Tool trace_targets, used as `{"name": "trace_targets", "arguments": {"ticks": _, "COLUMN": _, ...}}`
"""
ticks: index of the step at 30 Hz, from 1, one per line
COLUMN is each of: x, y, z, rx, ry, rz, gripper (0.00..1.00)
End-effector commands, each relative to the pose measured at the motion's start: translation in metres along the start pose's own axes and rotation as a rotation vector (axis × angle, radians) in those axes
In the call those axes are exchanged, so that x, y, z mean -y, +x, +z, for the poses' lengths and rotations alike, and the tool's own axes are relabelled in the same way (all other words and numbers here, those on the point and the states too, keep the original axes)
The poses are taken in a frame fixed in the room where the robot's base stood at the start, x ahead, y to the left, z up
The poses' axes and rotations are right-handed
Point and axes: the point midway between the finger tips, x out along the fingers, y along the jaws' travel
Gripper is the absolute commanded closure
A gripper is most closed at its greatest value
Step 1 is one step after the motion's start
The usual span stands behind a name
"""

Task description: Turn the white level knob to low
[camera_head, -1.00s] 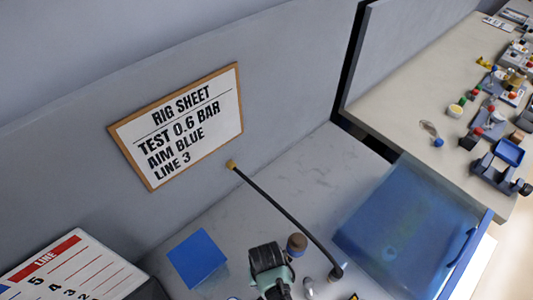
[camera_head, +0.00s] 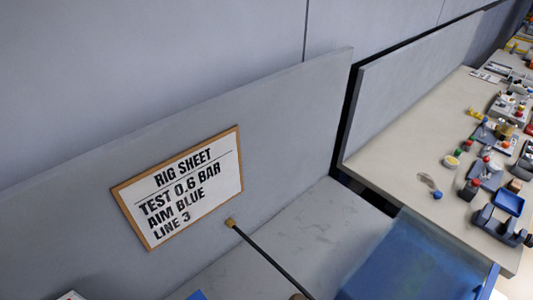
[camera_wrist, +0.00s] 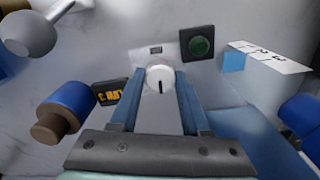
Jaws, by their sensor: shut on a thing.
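The white level knob (camera_wrist: 160,79) shows in the wrist view, round, with a dark pointer line running roughly up and down on its face. It sits on a pale plate with a small dark label above it. My gripper (camera_wrist: 159,84) is shut on the knob, with one blue-grey finger on each side. The label is too small to read. The head view shows neither the knob nor my gripper.
In the wrist view, a green round button (camera_wrist: 200,46) on a dark plate is right of the knob. A dark display with orange characters (camera_wrist: 110,91) and a blue-and-brown cylinder (camera_wrist: 63,110) are left. The rig sheet (camera_head: 182,190) hangs on the panel.

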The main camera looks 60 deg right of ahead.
Motion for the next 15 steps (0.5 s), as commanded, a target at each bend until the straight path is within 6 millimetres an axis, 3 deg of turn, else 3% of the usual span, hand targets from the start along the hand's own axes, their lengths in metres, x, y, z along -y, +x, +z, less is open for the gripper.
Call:
{"name": "trace_targets", "arguments": {"ticks": 3, "x": 0.0002, "y": -0.0003, "z": -0.0008, "rx": -0.003, "ry": 0.0, "rz": -0.001, "gripper": 1.0}}
{"name": "trace_targets", "arguments": {"ticks": 4, "x": 0.0002, "y": -0.0003, "z": -0.0008, "rx": -0.003, "ry": 0.001, "rz": -0.001, "gripper": 0.5}}
{"name": "trace_targets", "arguments": {"ticks": 8, "x": 0.0001, "y": -0.0003, "z": -0.0007, "rx": -0.002, "ry": 0.001, "rz": 0.0, "gripper": 0.27}}
{"name": "trace_targets", "arguments": {"ticks": 15, "x": 0.0, "y": -0.0002, "z": -0.0004, "rx": -0.001, "ry": 0.001, "rz": 0.0, "gripper": 0.23}}
